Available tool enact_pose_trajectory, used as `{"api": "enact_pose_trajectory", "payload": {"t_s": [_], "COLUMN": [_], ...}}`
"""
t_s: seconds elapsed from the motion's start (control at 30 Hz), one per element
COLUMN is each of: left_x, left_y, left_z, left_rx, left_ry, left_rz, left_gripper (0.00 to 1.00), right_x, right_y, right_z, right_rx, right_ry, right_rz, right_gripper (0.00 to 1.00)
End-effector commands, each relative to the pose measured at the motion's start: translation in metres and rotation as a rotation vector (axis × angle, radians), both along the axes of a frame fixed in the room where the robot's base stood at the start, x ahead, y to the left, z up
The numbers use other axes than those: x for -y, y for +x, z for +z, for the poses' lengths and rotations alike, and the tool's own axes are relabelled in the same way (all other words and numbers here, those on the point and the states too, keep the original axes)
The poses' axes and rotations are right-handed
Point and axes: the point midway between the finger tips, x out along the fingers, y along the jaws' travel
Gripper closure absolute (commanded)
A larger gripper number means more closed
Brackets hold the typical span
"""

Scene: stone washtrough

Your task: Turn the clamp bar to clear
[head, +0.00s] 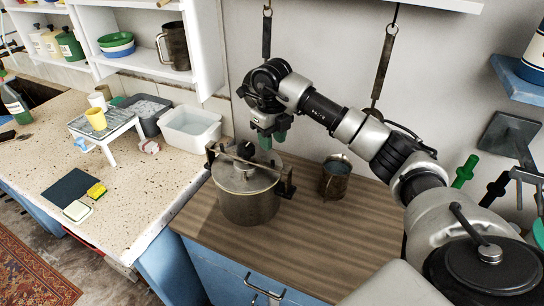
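A lidded metal pot (249,206) stands on the wooden counter in the head view. A dark clamp bar (262,166) lies across its lid, with a dark knob (245,150) near the middle. The bar runs between dark brackets at the pot's left and right sides. My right gripper (273,139) hangs above and behind the pot's right side, apart from the bar. Its green fingertips point down with a gap between them, and nothing shows in them. My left gripper is out of view.
A metal mug (335,177) stands on the wooden counter (330,235) right of the pot. A white basin (190,128) and a small white stand (107,130) are on the speckled counter at left. The wooden counter in front of the mug is clear.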

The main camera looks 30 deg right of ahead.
Motion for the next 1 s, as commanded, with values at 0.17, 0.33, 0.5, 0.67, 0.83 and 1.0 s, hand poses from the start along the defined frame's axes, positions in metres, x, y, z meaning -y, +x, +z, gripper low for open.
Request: {"api": "enact_pose_trajectory", "payload": {"t_s": [0.17,0.33,0.5,0.67,0.83,1.0], "left_x": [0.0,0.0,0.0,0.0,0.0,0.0], "left_y": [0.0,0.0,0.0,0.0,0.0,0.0], "left_z": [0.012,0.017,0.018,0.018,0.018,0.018], "left_rx": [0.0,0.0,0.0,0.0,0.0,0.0], "left_ry": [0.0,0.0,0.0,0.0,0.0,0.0], "left_rz": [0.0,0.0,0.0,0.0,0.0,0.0], "left_gripper": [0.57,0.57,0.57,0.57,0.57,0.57], "right_x": [-0.001,-0.001,-0.001,-0.001,-0.001,-0.001], "right_y": [-0.001,0.0,0.0,0.0,0.0,0.0], "right_z": [-0.034,-0.058,-0.069,-0.07,-0.07,-0.07], "right_rx": [-0.005,-0.003,0.0,0.001,0.001,0.002], "right_ry": [0.002,0.004,0.002,0.002,0.003,0.003], "right_rz": [0.002,0.002,0.003,0.003,0.003,0.003], "right_gripper": [0.63,0.63,0.63,0.63,0.72,0.98]}}
